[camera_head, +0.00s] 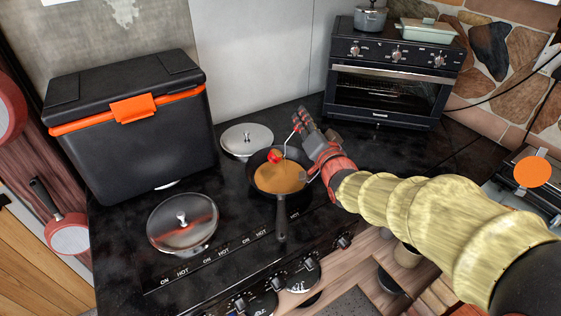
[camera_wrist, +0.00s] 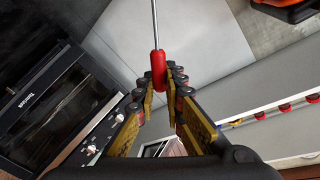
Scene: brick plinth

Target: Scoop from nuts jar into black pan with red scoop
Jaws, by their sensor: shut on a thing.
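My gripper (camera_head: 302,118) is over the stove, above and just right of the black pan (camera_head: 281,215). It is shut on the red scoop (camera_head: 275,156), whose red end hangs over the pan. In the wrist view, the scoop's red handle (camera_wrist: 158,68) is between the fingertips of my gripper (camera_wrist: 160,82), with a thin metal rod running up out of view. The pan holds a brown-orange layer; I cannot tell whether it is nuts. I cannot make out a nuts jar for certain.
A glass lid (camera_head: 183,224) lies front left of the pan, and a metal lid (camera_head: 246,139) behind it. A black cooler (camera_head: 140,140) stands at the left, a toaster oven (camera_head: 390,85) at the back right. A tan round container (camera_head: 407,256) shows below my arm.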

